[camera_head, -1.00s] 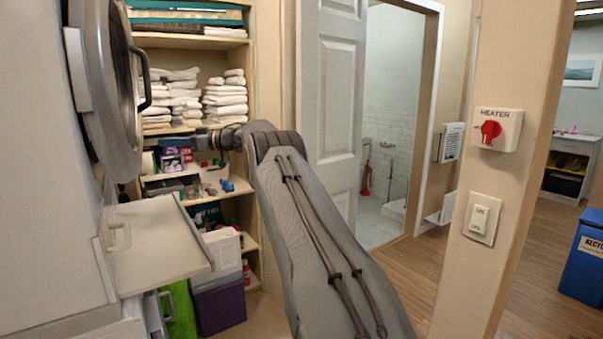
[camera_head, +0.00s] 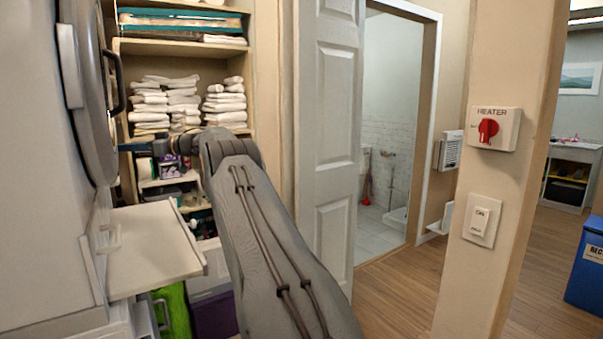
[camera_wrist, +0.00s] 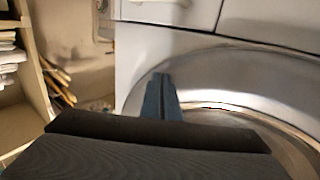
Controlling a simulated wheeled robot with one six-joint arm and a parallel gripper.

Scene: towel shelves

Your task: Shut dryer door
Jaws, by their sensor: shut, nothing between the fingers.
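The dryer (camera_head: 30,170) is the light machine at the left of the head view. Its round grey door (camera_head: 88,90), with a dark curved handle (camera_head: 118,85), is seen nearly edge-on and lies close along the machine's front. I cannot tell whether it is latched. In the wrist view the silver door rim (camera_wrist: 225,75) curves across the machine's front. My gripper (camera_wrist: 162,95) is shut and empty, its blue fingers in front of the rim. I cannot tell whether they touch it. In the head view my arm reaches toward the door's lower edge.
A pale flat tray-like panel (camera_head: 155,245) juts out below the door. Shelves with white towels (camera_head: 222,105) stand behind my arm. A green item (camera_head: 174,312) is low at the left. An open white door (camera_head: 328,140) and wooden floor (camera_head: 395,275) are to the right.

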